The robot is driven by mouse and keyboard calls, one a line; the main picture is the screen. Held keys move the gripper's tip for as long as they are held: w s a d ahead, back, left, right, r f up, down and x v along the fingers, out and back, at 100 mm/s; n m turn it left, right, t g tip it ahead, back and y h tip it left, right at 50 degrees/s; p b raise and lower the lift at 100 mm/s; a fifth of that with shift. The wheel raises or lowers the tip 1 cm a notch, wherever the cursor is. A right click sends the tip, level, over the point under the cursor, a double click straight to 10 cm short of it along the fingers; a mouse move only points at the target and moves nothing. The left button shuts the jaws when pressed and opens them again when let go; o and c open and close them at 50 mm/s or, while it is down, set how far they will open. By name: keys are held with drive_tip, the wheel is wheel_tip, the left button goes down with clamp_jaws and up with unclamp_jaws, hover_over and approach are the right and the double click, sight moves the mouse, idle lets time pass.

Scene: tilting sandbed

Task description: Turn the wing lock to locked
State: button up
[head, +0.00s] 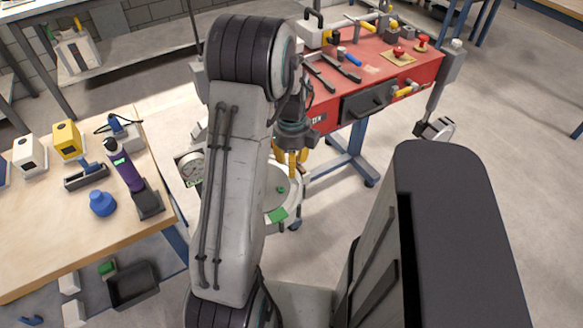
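My gripper (291,162) hangs in the middle of the view, partly hidden behind my own arm. Its yellow fingers point down, above a round pale pan (279,193) with small green pieces by it. The fingers are too small and too covered to show whether they are open or shut. I cannot pick out the wing lock with certainty. The red bench (405,72) stands behind and to the right of my gripper, with a dark front panel (368,101).
Left, a wooden table (62,235) carries a purple bottle (127,172), a blue knob-shaped item (102,203) and a yellow box (67,140). A round gauge (191,168) sits beside my arm. A dark bin (132,285) lies low left.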

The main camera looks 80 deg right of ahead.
drive_tip(key=shift+f, duration=1.15)
clamp_jaws()
